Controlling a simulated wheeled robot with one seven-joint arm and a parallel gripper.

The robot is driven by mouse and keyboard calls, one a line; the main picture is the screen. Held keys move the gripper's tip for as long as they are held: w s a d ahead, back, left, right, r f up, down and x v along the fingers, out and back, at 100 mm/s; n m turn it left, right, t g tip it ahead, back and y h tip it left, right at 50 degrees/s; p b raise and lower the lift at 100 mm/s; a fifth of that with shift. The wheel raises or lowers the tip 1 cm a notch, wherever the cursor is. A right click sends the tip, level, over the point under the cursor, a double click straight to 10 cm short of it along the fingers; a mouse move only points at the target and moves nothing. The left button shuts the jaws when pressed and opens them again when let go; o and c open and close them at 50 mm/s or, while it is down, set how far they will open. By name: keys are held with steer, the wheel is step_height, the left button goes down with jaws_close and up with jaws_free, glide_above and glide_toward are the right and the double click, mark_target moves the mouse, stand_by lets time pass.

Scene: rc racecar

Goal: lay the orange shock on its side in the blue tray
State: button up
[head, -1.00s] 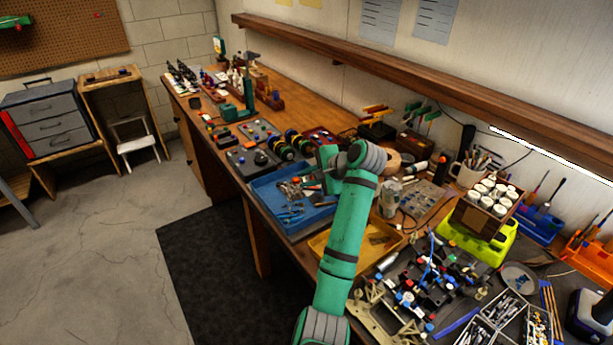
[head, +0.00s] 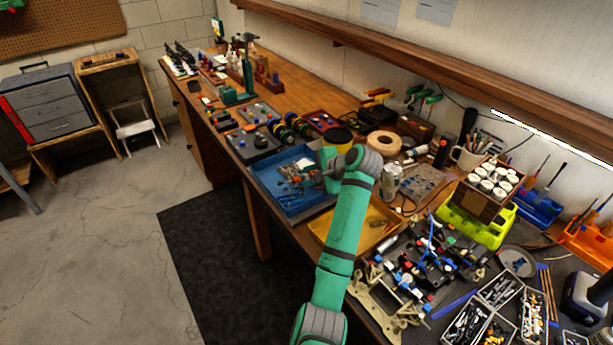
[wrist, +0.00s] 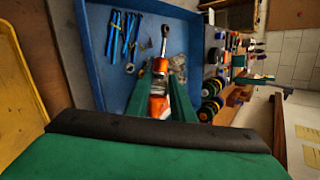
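The blue tray (head: 266,193) lies on the bench, left of my arm in the head view. In the wrist view its blue floor (wrist: 97,45) spreads below my gripper. The orange shock (wrist: 158,86) is between my two green fingers (wrist: 160,72), with its metal rod and eye end pointing away from me over the tray. The fingers appear closed on its orange body. In the head view my gripper (head: 303,183) is small and over the tray, with a speck of orange at its tips. Whether the shock touches the tray floor is unclear.
Blue-handled tools (wrist: 122,32) lie in the tray beside the shock, with small metal parts (wrist: 178,64) on its other side. A yellow tray (head: 320,232) adjoins the near side. Rolls of tape (head: 386,144) and a can (head: 390,180) stand right of my arm.

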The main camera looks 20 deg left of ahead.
steer(key=shift+o, duration=1.3)
steer(key=v, duration=1)
steer(key=shift+s+d+r, duration=0.2)
steer(key=shift+d+r, duration=0.05)
steer(key=shift+s, duration=0.1)
